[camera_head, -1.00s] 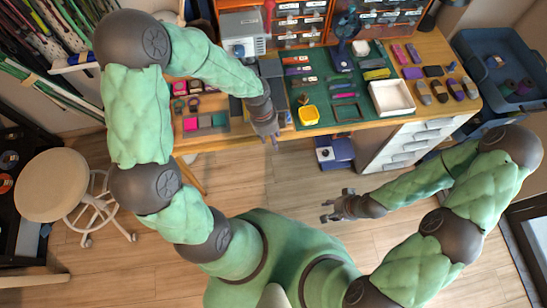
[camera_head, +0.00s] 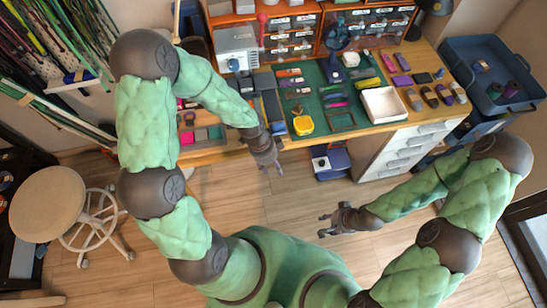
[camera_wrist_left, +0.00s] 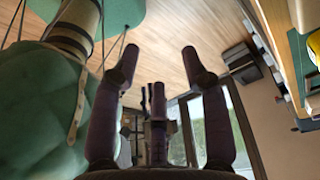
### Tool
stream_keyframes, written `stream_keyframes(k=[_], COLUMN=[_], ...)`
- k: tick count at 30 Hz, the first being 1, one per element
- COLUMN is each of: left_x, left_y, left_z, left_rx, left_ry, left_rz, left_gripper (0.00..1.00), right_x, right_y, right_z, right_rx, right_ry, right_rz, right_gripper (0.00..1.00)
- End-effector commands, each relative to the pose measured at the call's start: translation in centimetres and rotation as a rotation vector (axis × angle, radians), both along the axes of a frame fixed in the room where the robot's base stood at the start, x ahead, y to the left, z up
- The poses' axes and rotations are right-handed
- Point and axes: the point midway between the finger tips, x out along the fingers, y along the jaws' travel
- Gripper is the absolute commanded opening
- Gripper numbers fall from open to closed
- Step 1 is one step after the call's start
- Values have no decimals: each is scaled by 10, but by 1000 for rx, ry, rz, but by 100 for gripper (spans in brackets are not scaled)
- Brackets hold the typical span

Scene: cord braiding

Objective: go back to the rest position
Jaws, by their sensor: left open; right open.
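My left gripper (camera_head: 271,166) hangs in front of the workbench's front edge in the head view, over the floor. My right gripper (camera_head: 324,224) is over the wooden floor, away from the bench. Its fingers are apart and nothing shows between them. The workbench (camera_head: 298,142) carries a green mat (camera_head: 284,85) with several small tools and cords. A yellow container (camera_head: 302,125) stands near the mat's front edge.
A white tray (camera_head: 385,104) and several coloured blocks lie at the bench's right. A white drawer unit (camera_head: 396,152) stands below it. A round stool (camera_head: 47,204) is at the left. A blue bin (camera_head: 492,75) is at the right. Floor between the grippers is clear.

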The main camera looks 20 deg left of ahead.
Motion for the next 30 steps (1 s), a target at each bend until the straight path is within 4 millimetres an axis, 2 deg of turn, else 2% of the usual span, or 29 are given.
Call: stream_keyframes(k=[9, 13, 17, 24, 30], left_x=[-1, -7, -21, -56, -81], left_y=[-1, -8, -22, -44, -51], left_z=[-1, -13, -39, -88, -112], left_rx=[-1, -19, -48, -80, -78], left_ry=[3, 39, 123, 311, 419], left_rz=[8, 122, 386, 995, 1374], left_gripper=[45, 45, 45, 45, 45], right_x=[0, 0, 0, 0, 0], right_y=[0, 0, 0, 0, 0], right_z=[0, 0, 0, 0, 0], right_rx=[0, 0, 0, 0, 0], right_ry=[0, 0, 0, 0, 0], right_rz=[0, 0, 0, 0, 0], right_gripper=[45, 45, 45, 45, 45])
